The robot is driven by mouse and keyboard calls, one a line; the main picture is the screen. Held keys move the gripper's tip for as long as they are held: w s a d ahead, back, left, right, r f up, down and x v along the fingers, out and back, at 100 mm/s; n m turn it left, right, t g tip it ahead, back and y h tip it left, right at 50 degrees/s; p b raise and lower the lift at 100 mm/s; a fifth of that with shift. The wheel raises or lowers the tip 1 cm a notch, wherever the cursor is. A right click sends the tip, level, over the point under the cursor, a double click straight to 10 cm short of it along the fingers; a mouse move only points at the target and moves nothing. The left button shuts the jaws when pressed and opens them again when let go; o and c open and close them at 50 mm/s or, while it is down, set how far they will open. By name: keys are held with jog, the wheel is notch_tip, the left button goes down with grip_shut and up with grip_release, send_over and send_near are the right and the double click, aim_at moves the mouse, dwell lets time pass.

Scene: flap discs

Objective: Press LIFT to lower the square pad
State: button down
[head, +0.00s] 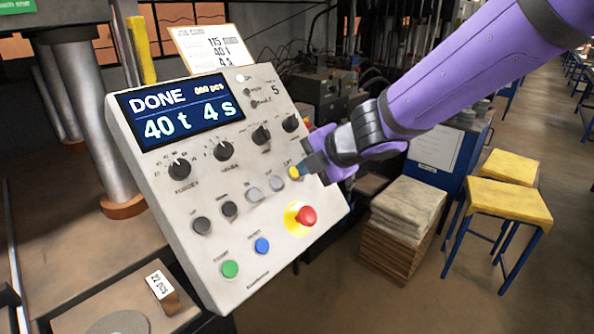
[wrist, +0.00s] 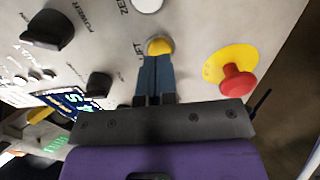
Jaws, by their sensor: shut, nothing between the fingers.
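The grey control panel (head: 185,215) stands tilted in the head view, and its screen (head: 178,108) reads "DONE", "40 t 4 s". The yellow LIFT button (head: 294,172) is on the panel's right side; its label is readable in the wrist view, where the button (wrist: 159,46) shows just beyond my fingertips. My gripper (head: 303,169) is shut and empty, its blue-grey fingers (wrist: 156,62) pointing at the button. The tips overlap the button's edge; I cannot tell whether they touch it or how far it is pressed. I cannot surely make out the square pad.
A red emergency knob on a yellow base (head: 306,215) sits close below my gripper; it is to the right in the wrist view (wrist: 238,82). Green (head: 229,268) and blue (head: 262,246) buttons are lower. A flat plate with a grey disc (head: 120,322) lies at lower left.

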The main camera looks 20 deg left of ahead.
jog(key=shift+x, duration=1.05)
dwell(0.7)
jog(key=v, duration=0.8)
dwell(0.8)
dwell(0.3)
jog(key=w+d+r+m+t+h, duration=0.25)
jog(key=d+r+m+h, duration=0.2)
jog(key=d+m, duration=0.6)
jog(key=w+d+r+m+t+h, duration=0.2)
jog(key=d+r+m+t+h, duration=0.25)
jog(key=d, duration=1.05)
jog(key=s+d+r+m+g+h, duration=0.1)
jog(key=s+d+m, duration=0.4)
jog(key=d, duration=0.2)
jog(key=s+d+m+g+h, duration=0.1)
jog(key=s+d+m+g, duration=0.1)
jog(key=s+d+m, duration=0.45)
jog(key=s+d+f+m+g+y, duration=0.1)
jog(key=s+d+f+m+g, duration=0.1)
jog(key=s, duration=0.9)
jog(key=d+f+m, duration=0.1)
jog(key=d+m, duration=0.1)
jog(key=m, duration=0.1)
jog(key=shift+g+y, duration=0.4)
